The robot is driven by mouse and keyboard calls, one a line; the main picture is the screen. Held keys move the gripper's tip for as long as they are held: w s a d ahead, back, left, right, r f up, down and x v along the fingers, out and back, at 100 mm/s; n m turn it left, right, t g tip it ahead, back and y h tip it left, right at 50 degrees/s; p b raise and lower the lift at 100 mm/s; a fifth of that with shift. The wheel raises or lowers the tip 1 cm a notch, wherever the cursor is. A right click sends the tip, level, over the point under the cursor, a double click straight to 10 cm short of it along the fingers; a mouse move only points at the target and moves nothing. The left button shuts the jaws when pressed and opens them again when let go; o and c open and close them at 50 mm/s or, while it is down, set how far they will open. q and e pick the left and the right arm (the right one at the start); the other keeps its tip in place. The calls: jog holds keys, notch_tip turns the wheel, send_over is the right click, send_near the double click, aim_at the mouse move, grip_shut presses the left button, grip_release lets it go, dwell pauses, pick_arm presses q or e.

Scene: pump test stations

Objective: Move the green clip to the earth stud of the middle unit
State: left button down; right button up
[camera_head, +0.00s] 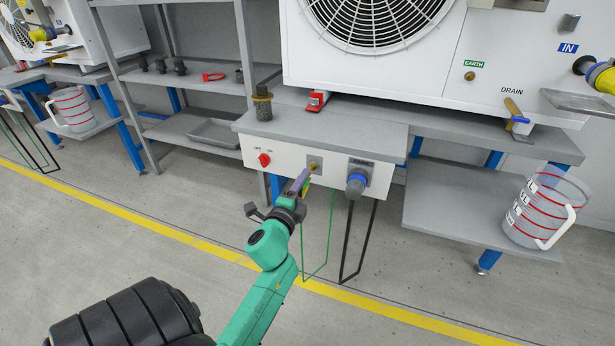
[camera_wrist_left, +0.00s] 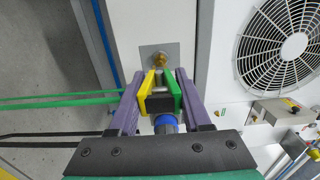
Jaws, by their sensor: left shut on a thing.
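The green clip (camera_head: 307,186), green with a yellow side, is in my left gripper (camera_head: 302,183) at the front of the bench's white panel. The wrist view shows the clip (camera_wrist_left: 171,86) between the purple fingers. Its jaws point at a brass stud (camera_wrist_left: 159,59) on a square metal plate; the head view also shows this stud (camera_head: 313,165). I cannot tell whether the clip touches it. The middle unit (camera_head: 400,75) is the large white one with a fan. Its brass earth stud (camera_head: 470,76) sits below a green EARTH label (camera_head: 473,64). My right gripper is not in view.
A green lead (camera_head: 329,235) and black cable (camera_head: 344,250) hang below. A jug (camera_head: 545,207) stands on the lower right shelf. A brass-handled drain valve (camera_head: 517,117) protrudes below the unit.

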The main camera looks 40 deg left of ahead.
pick_arm(q)
jog(key=shift+v, duration=1.1)
jog(key=s+d+m+h, duration=0.3)
jog(key=s+d+h, duration=0.2)
jog(key=d, duration=0.5)
jog(key=s+d+r+m+h, duration=0.1)
jog(key=s+d+m+h, duration=0.3)
jog(key=d, duration=0.7)
jog(key=shift+s+r+h+p, duration=0.35)
jog(key=shift+s+h, duration=0.3)
jog(key=shift+h, duration=0.35)
